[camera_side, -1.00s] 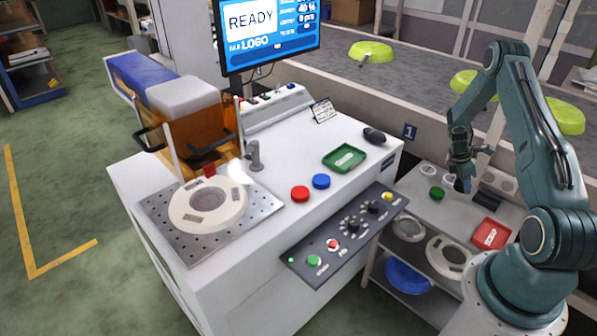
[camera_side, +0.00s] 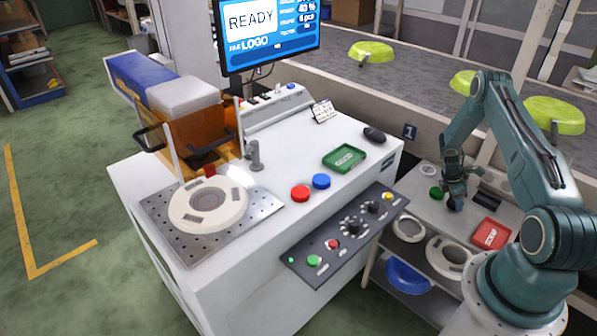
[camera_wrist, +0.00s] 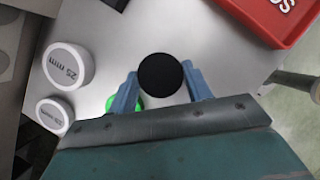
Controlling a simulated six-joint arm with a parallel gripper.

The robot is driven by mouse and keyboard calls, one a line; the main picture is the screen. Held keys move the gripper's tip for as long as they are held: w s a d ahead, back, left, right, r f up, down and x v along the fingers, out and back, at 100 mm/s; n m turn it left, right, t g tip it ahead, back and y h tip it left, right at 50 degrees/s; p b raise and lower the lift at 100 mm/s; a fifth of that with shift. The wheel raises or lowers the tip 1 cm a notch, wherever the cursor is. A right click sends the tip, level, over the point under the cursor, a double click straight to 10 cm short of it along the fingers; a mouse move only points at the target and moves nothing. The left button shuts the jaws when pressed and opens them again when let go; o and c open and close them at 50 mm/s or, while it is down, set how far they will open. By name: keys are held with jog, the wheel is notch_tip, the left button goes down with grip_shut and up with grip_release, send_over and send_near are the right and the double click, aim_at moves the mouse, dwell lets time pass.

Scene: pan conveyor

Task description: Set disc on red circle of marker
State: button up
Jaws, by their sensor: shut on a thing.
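A black disc (camera_wrist: 160,74) sits between the blue fingertips of my gripper (camera_wrist: 161,88) in the wrist view. My gripper is shut on it, above the grey side table. In the side view my gripper (camera_side: 456,203) is over that table, left of the red tray; the disc itself is hard to make out there. I cannot identify the marker for certain. A round red piece (camera_side: 300,193) lies on the white machine top, beside a round blue piece (camera_side: 321,181).
A red tray (camera_side: 490,233) labelled as scrap is close to my gripper and also shows in the wrist view (camera_wrist: 275,18). A green cylinder (camera_side: 437,193) and white round gauges (camera_wrist: 67,66) stand nearby. A green tray (camera_side: 344,158) and dark mouse-like object (camera_side: 374,135) are on the machine.

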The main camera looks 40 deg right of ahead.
jog(key=shift+f, duration=0.3)
jog(key=shift+f, duration=0.15)
jog(key=o, duration=1)
jog(key=shift+o, duration=0.2)
jog(key=v, duration=1.2)
jog(key=shift+r, duration=0.2)
